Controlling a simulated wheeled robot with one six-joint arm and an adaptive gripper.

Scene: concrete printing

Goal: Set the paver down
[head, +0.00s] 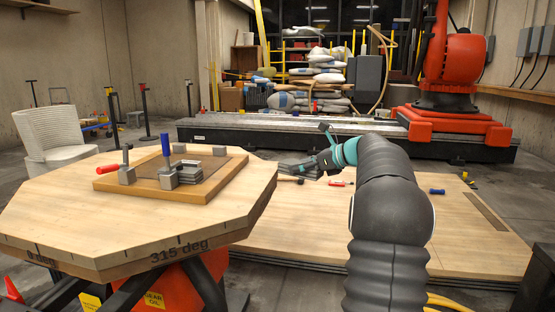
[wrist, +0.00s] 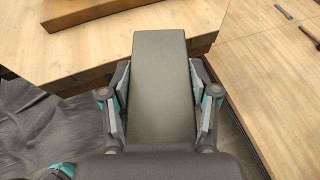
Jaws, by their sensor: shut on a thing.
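My gripper (head: 326,161) is shut on a flat, dark grey rectangular paver (wrist: 162,85). In the wrist view its fingers (wrist: 161,98) press on the paver's two long sides, and the far end sticks out beyond them. In the head view the paver (head: 299,172) looks thin and roughly level, beside the right edge of the octagonal wooden table (head: 62,225). In the wrist view its far end overlaps the table's edge from above; I cannot tell the height gap.
A brown board (head: 215,185) on the table carries grey blocks (head: 190,172) and a blue-handled clamp (head: 166,146). A low wooden platform (head: 300,235) with small tools lies to the right. An orange robot (head: 447,60) stands behind. The table's near left top is clear.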

